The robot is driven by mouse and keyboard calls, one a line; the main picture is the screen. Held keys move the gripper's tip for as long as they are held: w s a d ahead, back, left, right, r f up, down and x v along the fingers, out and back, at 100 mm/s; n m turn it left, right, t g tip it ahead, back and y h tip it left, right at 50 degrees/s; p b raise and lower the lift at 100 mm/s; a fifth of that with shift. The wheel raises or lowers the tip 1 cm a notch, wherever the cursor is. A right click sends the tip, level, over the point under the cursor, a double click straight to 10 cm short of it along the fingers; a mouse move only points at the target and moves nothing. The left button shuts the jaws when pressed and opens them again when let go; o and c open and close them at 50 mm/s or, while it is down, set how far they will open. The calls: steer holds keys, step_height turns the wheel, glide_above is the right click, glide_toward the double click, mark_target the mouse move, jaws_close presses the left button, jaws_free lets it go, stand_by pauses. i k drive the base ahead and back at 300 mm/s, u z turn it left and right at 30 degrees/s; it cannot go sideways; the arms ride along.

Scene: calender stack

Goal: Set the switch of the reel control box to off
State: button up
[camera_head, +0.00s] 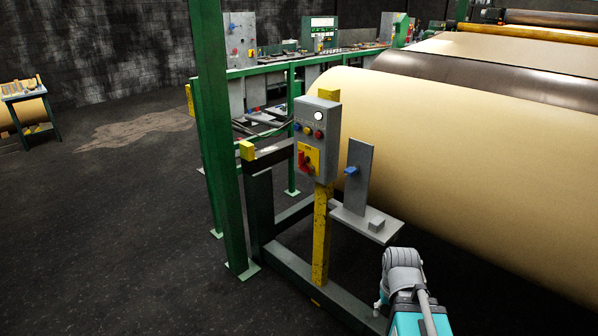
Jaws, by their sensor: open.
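The grey reel control box (317,135) is mounted on a yellow post in the middle of the view. Its red rotary switch (305,162) sits on a yellow plate low on the front face. Lettering that looks like "ON" shows at the top of the plate. The red handle looks tilted, but its exact setting is too small to tell. Above it are a white round lamp or button and several small coloured buttons. Part of my arm shows at the bottom right, below and right of the box. My gripper's fingertips cannot be made out.
A grey bracket with a shelf (365,222) and a blue knob (351,170) stands right of the box. A large tan roll (450,150) lies behind. A green post (215,150) rises at left. Dark floor at left is open, with a small table (24,92) far off.

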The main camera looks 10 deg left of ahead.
mark_target(304, 167)
steer(key=k, duration=0.1)
steer(key=u, duration=0.35)
steer(key=i, duration=1.4)
steer(key=z, duration=0.35)
